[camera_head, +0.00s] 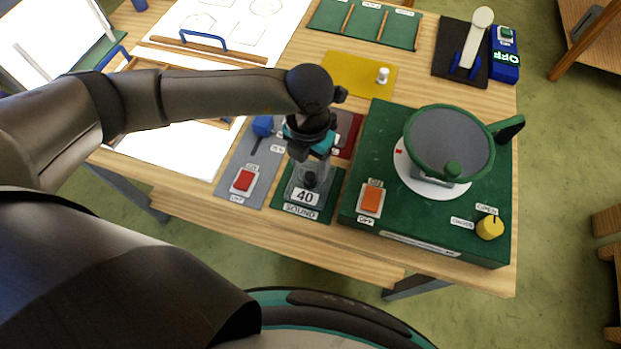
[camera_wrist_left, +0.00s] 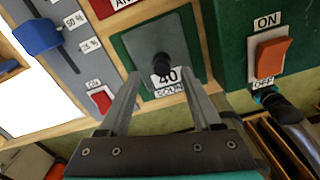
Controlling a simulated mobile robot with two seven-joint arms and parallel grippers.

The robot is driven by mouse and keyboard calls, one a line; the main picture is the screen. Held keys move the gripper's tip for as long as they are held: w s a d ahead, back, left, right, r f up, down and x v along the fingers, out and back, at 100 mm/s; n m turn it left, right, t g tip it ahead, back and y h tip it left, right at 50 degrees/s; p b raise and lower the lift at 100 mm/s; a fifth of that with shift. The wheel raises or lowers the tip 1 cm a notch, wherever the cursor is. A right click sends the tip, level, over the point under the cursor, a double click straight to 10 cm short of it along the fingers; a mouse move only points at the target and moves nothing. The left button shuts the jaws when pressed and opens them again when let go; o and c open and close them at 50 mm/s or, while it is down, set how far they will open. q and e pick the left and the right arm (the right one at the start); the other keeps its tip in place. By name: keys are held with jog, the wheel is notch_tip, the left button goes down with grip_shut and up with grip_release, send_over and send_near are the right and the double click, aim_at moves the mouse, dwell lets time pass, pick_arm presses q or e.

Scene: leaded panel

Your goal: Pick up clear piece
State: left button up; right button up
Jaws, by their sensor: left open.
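My left gripper (camera_head: 311,168) is open and points down over the sound station, a green mat (camera_head: 325,209) marked 40 SOUND. In the left wrist view the open fingers (camera_wrist_left: 165,103) straddle the near part of this mat (camera_wrist_left: 201,65). A grey, glassy-looking square with a black knob (camera_wrist_left: 163,62) lies on it, between and beyond the fingertips. I cannot tell whether this square is the clear piece, and no other clear piece is plain to see. Nothing shows held in the fingers.
A green machine (camera_head: 375,155) with a round grey disc (camera_head: 449,143) stands close on the right, with an orange switch (camera_head: 371,199). A grey panel (camera_head: 229,172) with a red switch (camera_head: 243,180) is on the left. A yellow mat (camera_head: 350,76) lies behind.

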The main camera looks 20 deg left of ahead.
aim_at(310, 175)
pick_arm(q)
notch_tip(310, 175, down, 4)
jog(key=shift+d+f, duration=0.1)
jog(key=shift+f, duration=0.05)
grip_shut()
dwell(0.6)
